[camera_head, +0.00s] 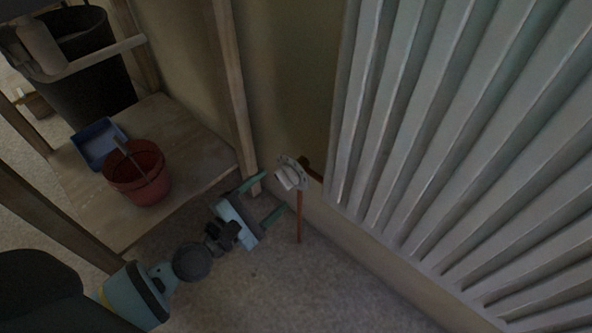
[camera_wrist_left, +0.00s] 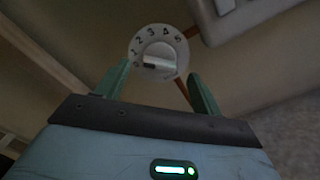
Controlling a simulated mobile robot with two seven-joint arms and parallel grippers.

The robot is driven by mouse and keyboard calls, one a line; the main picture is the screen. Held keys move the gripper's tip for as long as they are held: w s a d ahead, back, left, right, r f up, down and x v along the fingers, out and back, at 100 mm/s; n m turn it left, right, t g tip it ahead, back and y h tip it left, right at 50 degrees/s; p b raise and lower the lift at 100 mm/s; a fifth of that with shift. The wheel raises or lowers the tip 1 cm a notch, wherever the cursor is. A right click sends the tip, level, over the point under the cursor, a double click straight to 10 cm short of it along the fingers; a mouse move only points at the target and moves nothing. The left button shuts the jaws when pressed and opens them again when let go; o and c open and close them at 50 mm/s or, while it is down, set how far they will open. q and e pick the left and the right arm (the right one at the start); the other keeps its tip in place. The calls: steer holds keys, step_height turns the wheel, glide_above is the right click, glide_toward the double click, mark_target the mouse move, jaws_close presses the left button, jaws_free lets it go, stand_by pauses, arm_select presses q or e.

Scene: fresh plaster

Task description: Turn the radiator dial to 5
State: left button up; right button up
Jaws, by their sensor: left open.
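The radiator dial (camera_head: 290,174) is a white round knob on a pale disc, at the lower left corner of the radiator (camera_head: 440,140). In the left wrist view the dial (camera_wrist_left: 158,52) shows the numbers 1 to 5 along its upper edge and a raised bar with a dark mark at its left end. My left gripper (camera_head: 270,197) is open, its two green fingers pointing at the dial from the lower left. In the left wrist view the fingertips (camera_wrist_left: 160,70) stand on either side of the dial's lower part; I cannot tell whether they touch it. My right gripper is not in view.
A copper pipe (camera_head: 299,216) runs down from the dial to the floor. Carpet (camera_head: 290,290) lies clear below the radiator.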

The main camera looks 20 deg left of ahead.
mark_target(288, 177)
arm_select(q)
steer(key=shift+w+d+r, duration=0.1)
steer(key=shift+w+d, duration=0.05)
steer(key=shift+w, duration=0.25)
steer(key=x, duration=0.5)
steer(key=shift+w+d, duration=0.15)
steer(key=shift+w, duration=0.2)
steer(key=shift+w+d, duration=0.15)
steer(key=shift+w, duration=0.4)
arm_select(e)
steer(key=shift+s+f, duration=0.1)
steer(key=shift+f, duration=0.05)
arm_select(q)
steer(key=c, duration=0.9)
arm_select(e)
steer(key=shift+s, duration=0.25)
